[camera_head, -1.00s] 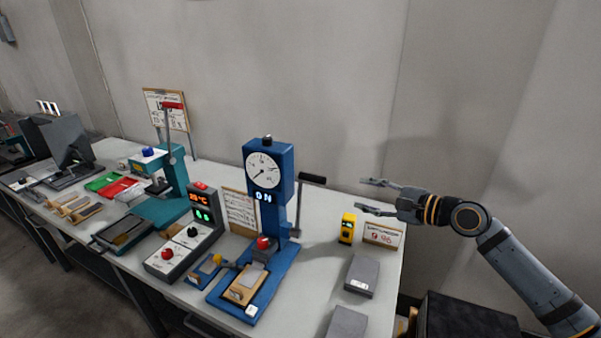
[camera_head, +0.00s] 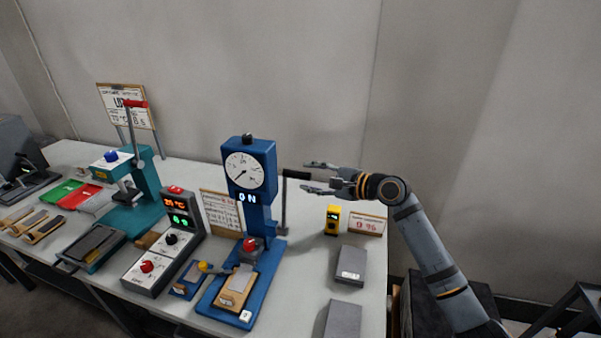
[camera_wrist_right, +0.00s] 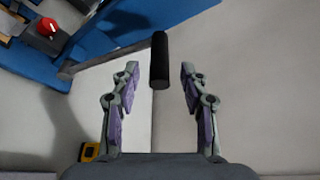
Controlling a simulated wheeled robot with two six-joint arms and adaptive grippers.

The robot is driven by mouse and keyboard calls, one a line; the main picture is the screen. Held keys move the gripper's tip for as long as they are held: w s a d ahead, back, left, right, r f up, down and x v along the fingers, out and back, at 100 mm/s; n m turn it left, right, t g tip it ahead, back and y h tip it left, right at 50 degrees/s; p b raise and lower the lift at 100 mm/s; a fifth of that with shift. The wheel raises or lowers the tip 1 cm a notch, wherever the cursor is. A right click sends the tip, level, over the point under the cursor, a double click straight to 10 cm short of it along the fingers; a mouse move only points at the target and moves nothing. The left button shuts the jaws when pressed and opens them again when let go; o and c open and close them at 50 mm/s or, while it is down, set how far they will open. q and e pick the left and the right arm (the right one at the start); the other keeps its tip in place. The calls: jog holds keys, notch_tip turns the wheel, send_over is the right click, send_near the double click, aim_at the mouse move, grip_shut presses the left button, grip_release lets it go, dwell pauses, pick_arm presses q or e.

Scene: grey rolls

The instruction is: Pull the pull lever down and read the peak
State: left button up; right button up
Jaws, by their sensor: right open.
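The blue tester (camera_head: 250,190) stands on the table with a round dial (camera_head: 245,171) and a display below it that reads "0 N". Its pull lever (camera_head: 285,205) is a grey upright arm on the right side, topped by a black handle (camera_head: 296,174). My right gripper (camera_head: 305,178) is open, its fingers pointing left at the handle's right end. In the right wrist view the black handle (camera_wrist_right: 160,60) lies between the tips of the open fingers (camera_wrist_right: 160,85), with a gap on both sides. My left gripper is not in view.
A yellow device (camera_head: 333,219) and a small sign (camera_head: 366,224) stand below my right gripper. Grey blocks (camera_head: 350,266) lie in front of them. A control box (camera_head: 165,245) and a teal press (camera_head: 140,185) stand left of the tester.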

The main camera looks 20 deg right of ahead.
aim_at(301, 176)
jog(key=shift+p+x, duration=0.3)
jog(key=shift+x, duration=1.6)
jog(key=shift+s, duration=0.1)
grip_shut()
